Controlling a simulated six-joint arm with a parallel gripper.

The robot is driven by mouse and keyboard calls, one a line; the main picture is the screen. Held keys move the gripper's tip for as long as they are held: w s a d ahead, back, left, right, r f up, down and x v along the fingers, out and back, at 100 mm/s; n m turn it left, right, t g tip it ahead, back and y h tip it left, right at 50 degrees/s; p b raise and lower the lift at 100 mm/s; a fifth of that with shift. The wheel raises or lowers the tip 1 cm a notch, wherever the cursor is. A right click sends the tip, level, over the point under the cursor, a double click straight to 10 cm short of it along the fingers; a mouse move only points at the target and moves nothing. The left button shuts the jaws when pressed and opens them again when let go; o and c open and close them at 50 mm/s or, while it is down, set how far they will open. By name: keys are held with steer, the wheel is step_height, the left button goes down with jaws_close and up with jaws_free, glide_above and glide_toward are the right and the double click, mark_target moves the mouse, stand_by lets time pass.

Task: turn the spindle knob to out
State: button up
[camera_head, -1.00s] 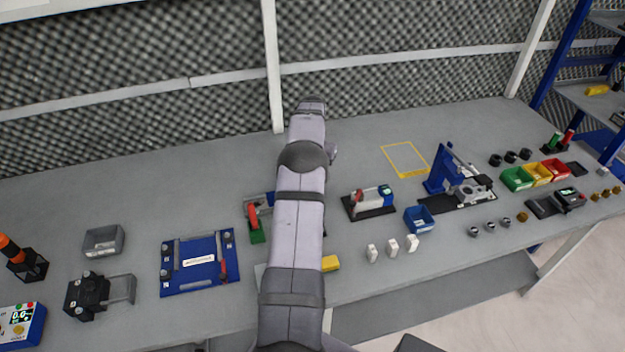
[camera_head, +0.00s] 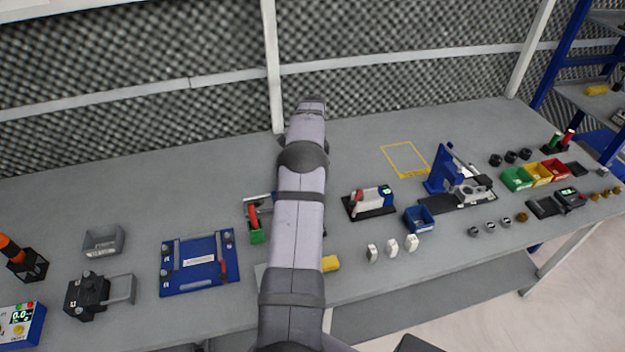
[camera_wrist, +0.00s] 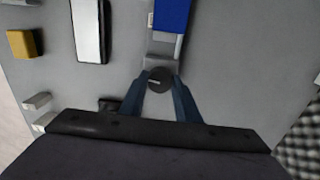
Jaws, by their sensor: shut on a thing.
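The spindle knob (camera_wrist: 161,78) is a dark round disc with a small pale mark in the wrist view. It sits at the near end of a grey metal part (camera_wrist: 162,47) with a blue block (camera_wrist: 171,15) beyond it. My gripper (camera_wrist: 160,80) has one finger on each side of the knob and is shut on it. In the head view my arm hides the gripper and the knob. A fixture with red and green parts (camera_head: 257,236) shows partly behind my arm there; I cannot tell if it is the knob's fixture.
A yellow block (camera_head: 330,263) lies right of my arm; it also shows in the wrist view (camera_wrist: 21,44). A blue plate fixture (camera_head: 199,289) is to the left. A blue bin (camera_head: 419,219) and several white pieces (camera_head: 392,246) are to the right.

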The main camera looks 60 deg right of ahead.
steer(key=shift+r+m, duration=0.1)
steer(key=shift+m, duration=2.1)
steer(key=o, duration=1)
steer(key=shift+o, duration=0.2)
steer(key=shift+r+b, duration=0.9)
steer(key=shift+r, duration=2.75)
